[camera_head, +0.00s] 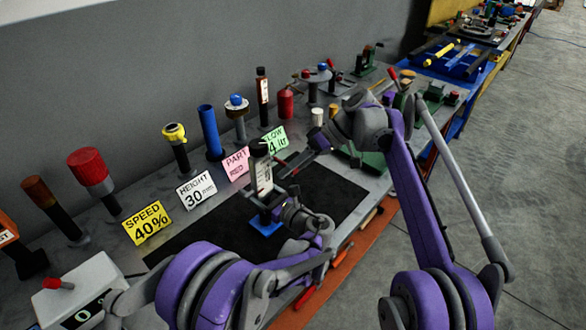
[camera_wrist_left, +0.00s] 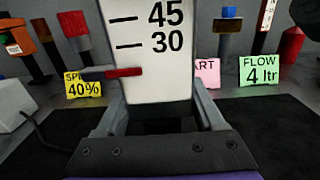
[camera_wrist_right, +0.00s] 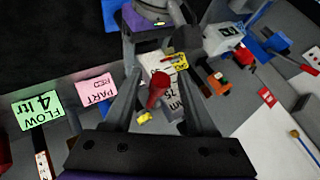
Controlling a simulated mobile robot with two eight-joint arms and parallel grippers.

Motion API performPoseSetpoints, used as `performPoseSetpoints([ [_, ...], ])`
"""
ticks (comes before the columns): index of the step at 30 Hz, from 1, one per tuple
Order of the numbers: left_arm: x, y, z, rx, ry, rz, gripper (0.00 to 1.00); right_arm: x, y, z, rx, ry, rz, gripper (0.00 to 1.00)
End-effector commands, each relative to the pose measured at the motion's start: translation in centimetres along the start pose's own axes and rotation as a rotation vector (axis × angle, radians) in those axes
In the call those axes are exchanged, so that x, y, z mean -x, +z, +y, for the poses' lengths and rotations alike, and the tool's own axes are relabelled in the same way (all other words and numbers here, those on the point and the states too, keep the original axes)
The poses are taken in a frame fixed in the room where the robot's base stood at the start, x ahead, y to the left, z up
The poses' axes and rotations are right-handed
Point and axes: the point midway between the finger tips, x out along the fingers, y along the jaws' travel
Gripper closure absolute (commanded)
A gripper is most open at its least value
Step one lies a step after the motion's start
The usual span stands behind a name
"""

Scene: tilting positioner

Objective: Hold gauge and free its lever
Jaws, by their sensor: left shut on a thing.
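The gauge (camera_head: 262,176) is a white upright scale with a black top, above a blue base (camera_head: 266,224) on the dark mat. In the left wrist view the scale (camera_wrist_left: 155,55) shows marks 45 and 30, with a red pointer (camera_wrist_left: 125,72) below 30. My left gripper (camera_head: 270,206) is shut on the gauge's lower part, a finger on each side. My right gripper (camera_head: 285,168) is beside the gauge's upper part, its fingers apart. A red rod-like part (camera_wrist_right: 158,85), possibly the lever, shows between those fingers; I cannot tell whether they touch it.
Sign cards stand behind the mat: yellow SPEED 40% (camera_head: 147,223), HEIGHT 30 mm (camera_head: 196,190), pink PART (camera_head: 236,163) and green FLOW (camera_head: 274,140). Several coloured posts line the wall. A white box (camera_head: 80,290) stands front left. The black mat (camera_head: 335,195) is clear right of the gauge.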

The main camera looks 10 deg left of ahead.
Motion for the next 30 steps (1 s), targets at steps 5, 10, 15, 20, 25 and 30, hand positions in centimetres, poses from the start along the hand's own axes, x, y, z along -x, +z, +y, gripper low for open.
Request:
performPoseSetpoints([
  [5,0.0,-0.6,0.2,0.002,0.004,0.012,1.00,-0.1,0.1,0.1,0.000,0.000,0.001,0.43],
  [10,0.0,-0.6,0.2,0.002,0.004,0.012,1.00,1.3,0.1,0.1,-0.001,0.001,0.002,0.43],
  [15,0.0,-0.6,0.2,0.002,0.004,0.012,1.00,4.2,0.1,0.1,-0.001,0.001,0.002,0.43],
  [20,0.1,-0.6,0.2,0.002,0.004,0.012,1.00,6.2,0.1,0.1,-0.001,0.001,0.002,0.43],
  [25,0.1,-0.6,0.2,0.002,0.004,0.012,1.00,7.2,0.2,0.0,0.000,0.000,0.002,0.43],
  [30,0.1,-0.6,0.2,0.002,0.004,0.012,1.00,7.5,0.2,-0.1,0.001,0.000,0.002,0.43],
])
